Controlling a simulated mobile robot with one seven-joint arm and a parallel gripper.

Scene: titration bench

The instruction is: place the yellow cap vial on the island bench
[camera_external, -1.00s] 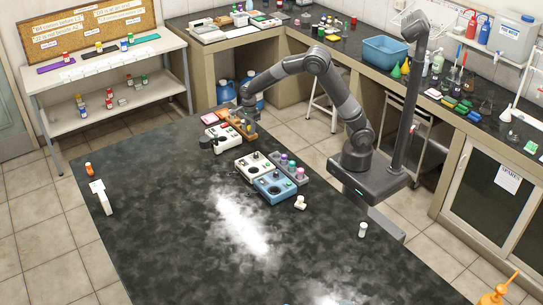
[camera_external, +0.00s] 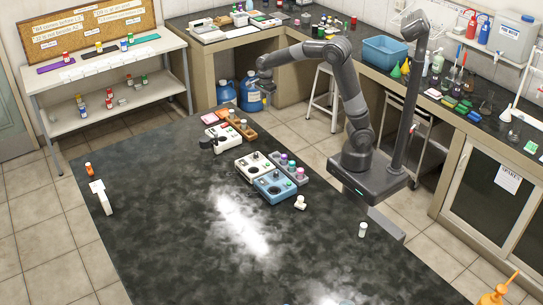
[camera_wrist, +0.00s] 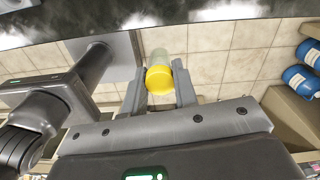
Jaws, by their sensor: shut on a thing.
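The yellow cap vial (camera_wrist: 159,78) is between the two fingers of my gripper (camera_wrist: 160,88) in the wrist view; its pale body extends away from the yellow cap. In the external view my gripper (camera_external: 265,86) is raised beyond the far right edge of the island bench (camera_external: 160,220), in front of the blue jugs. The vial is too small there to make out clearly. The bench's dark mottled top also shows along the upper edge of the wrist view (camera_wrist: 60,22).
An orange rack (camera_external: 240,128), white and blue devices (camera_external: 274,186) and a grey vial rack (camera_external: 289,170) stand along the bench's right side. A small white vial (camera_external: 362,230) stands near the right edge. The bench's middle and left are largely clear.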

